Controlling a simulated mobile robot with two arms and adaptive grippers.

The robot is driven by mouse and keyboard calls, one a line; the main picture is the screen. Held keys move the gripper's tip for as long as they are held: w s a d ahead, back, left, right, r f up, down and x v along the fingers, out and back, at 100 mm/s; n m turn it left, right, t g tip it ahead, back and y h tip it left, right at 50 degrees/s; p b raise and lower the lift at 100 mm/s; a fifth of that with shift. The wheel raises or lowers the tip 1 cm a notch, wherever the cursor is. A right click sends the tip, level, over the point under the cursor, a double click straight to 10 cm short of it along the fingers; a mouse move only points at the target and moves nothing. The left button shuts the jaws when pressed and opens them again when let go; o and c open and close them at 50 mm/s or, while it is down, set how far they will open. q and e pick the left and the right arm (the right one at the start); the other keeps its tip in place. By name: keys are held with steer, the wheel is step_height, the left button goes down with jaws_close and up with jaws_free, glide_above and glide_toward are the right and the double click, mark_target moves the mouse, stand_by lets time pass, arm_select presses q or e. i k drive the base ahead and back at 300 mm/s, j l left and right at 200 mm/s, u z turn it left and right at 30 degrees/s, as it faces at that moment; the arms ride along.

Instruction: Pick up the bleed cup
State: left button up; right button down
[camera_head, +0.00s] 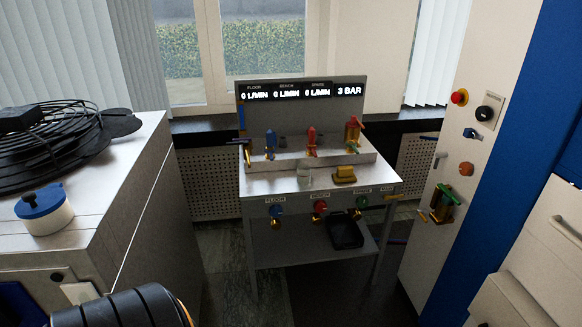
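A small clear cup (304,177), which looks like the bleed cup, stands upright on the metal bench top (270,184). It is to the left of a yellow-brown block (344,174) and in front of the raised step with the coloured valves. It is small and pale, so its contents cannot be made out. Neither gripper is in view. Only a dark rounded part, likely of my own arm, shows at the bottom left, far from the cup.
A display panel (300,92) stands behind blue, red and orange valves. More valve knobs line the bench front, above a black tray (346,231). A control panel (455,150) stands right.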

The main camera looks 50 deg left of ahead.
mark_target(303, 170)
steer(key=i+j+u, duration=0.2)
steer(key=i+u, duration=0.75)
steer(key=i+l+u, duration=0.15)
steer(key=i+u, duration=0.3)
steer(key=i, duration=0.15)
